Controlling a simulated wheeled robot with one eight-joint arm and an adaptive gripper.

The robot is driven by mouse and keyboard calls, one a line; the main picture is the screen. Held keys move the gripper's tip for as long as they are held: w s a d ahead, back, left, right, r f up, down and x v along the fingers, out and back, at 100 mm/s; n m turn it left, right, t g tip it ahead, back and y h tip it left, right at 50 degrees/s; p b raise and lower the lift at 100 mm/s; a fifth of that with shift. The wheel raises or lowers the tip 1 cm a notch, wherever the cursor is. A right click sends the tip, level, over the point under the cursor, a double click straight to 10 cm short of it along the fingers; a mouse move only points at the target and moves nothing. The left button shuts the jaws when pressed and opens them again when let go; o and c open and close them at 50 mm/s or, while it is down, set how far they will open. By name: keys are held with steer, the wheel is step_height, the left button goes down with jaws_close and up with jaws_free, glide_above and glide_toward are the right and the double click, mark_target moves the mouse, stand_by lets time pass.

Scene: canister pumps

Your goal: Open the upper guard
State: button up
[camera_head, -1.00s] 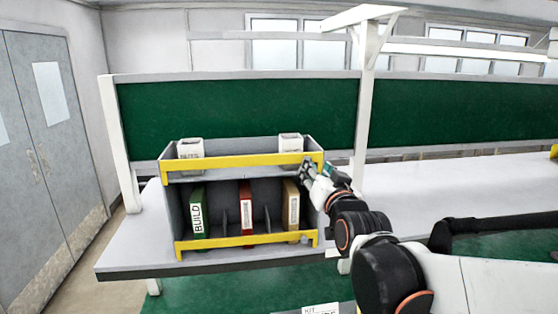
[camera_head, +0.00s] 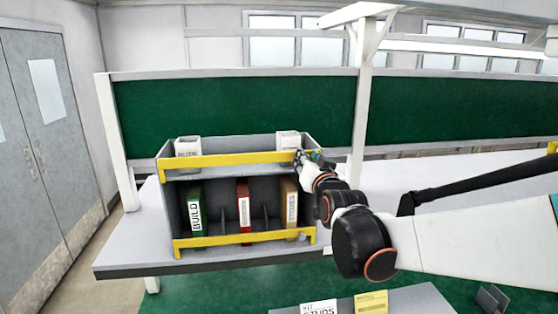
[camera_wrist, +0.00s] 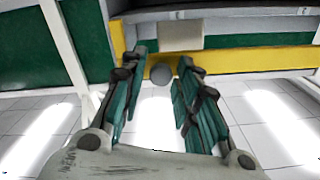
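The upper guard (camera_head: 230,160) is a yellow bar across the front of the shelf unit's upper level. It looks closed, and it also fills the upper part of the wrist view (camera_wrist: 260,60). A round grey knob (camera_wrist: 161,74) sits on its front, between my fingertips in the wrist view. My gripper (camera_head: 301,158) is at the right end of the upper guard, hiding the knob in the head view. Its two teal fingers (camera_wrist: 163,62) are spread on either side of the knob, with gaps showing. Whether they touch the knob cannot be told.
A lower yellow guard (camera_head: 235,239) fronts the lower level, with green, red and tan binders behind it. Two white canisters (camera_head: 188,152) (camera_head: 288,140) stand on the upper level. A white post (camera_head: 362,110) rises right of the unit. The bench top (camera_head: 440,175) further right is clear.

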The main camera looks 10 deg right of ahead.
jaws_close()
steer(key=shift+s+f, duration=0.1)
